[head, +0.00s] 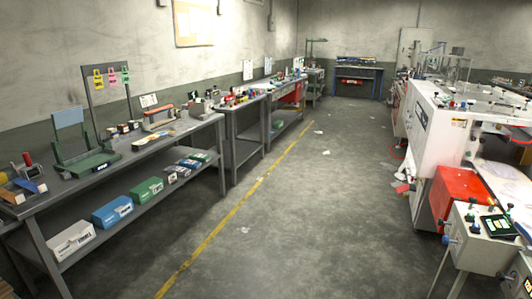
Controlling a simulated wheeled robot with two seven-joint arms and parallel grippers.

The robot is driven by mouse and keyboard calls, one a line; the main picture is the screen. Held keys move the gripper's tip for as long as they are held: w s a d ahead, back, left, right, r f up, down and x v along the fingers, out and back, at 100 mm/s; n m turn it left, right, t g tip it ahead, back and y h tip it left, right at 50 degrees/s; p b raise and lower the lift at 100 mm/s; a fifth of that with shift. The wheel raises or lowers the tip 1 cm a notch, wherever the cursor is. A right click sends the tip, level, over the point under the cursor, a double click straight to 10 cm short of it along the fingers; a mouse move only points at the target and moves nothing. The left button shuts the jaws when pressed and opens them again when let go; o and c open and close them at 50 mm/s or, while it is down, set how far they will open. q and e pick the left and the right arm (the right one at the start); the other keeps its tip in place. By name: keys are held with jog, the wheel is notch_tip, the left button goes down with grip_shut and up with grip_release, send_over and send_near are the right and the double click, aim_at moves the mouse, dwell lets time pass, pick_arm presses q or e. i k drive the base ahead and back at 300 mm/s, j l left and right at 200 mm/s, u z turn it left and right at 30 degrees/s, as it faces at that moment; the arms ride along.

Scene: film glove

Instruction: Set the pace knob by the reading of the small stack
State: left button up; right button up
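A pale control box (473,258) stands on legs at the lower right. It has a blue knob (449,240) on its near side, dark green-topped knobs (471,213) on top and a dark panel with green marks (499,227). I cannot tell which of these, if any, is the pace knob. No stack can be made out for certain, and no reading is legible. Neither of my grippers is in view.
A workbench (130,153) with boxes on its lower shelf runs along the left wall. A white machine (433,150) and a red box (458,192) stand at right. The floor between (290,220) is mostly open, with a yellow line and scattered paper scraps.

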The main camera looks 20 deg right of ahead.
aim_at(446, 241)
jog(key=i+l+z, duration=0.25)
jog(key=i+z, duration=1.1)
jog(key=i+j, duration=0.05)
